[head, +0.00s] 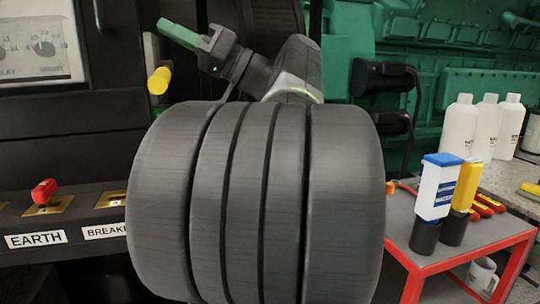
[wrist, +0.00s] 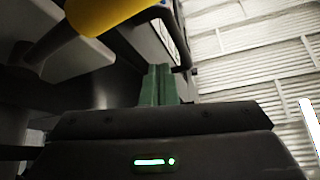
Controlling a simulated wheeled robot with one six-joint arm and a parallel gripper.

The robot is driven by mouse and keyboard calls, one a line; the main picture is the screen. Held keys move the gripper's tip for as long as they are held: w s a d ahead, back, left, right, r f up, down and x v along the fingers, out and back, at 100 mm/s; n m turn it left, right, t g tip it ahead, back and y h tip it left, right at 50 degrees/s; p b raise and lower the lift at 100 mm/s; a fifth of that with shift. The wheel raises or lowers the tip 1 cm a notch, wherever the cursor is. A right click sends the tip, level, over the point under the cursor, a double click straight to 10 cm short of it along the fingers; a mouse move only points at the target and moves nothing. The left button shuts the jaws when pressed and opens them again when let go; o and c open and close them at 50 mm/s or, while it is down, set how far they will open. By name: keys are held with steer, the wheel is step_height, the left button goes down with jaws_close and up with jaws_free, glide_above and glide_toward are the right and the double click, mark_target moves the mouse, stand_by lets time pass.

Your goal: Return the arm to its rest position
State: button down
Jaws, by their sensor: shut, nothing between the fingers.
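My gripper (head: 180,33) shows at the upper left of centre in the head view, with green fingers pointing up and to the left. The fingers are together and hold nothing. My arm, dark grey, fills the middle of the head view and hides what lies behind it. In the wrist view the green fingers of my gripper (wrist: 160,85) stand close together above the dark gripper body. A yellow cylindrical handle (head: 159,80) is just below and left of the fingers in the head view. It also shows large at the top left of the wrist view (wrist: 100,12).
A black cabinet with a display (head: 40,45), a red switch (head: 44,190) and an EARTH label (head: 35,240) stands at left. A red-framed table (head: 460,248) at right bears blue-capped (head: 436,190) and yellow (head: 466,187) testers. White bottles (head: 459,125) and a green engine (head: 485,90) are behind.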

steer(key=shift+w+r+m+t+p, duration=0.25)
steer(key=shift+r+m+t+p, duration=0.15)
steer(key=shift+m+p, duration=0.25)
steer(key=shift+f, duration=0.1)
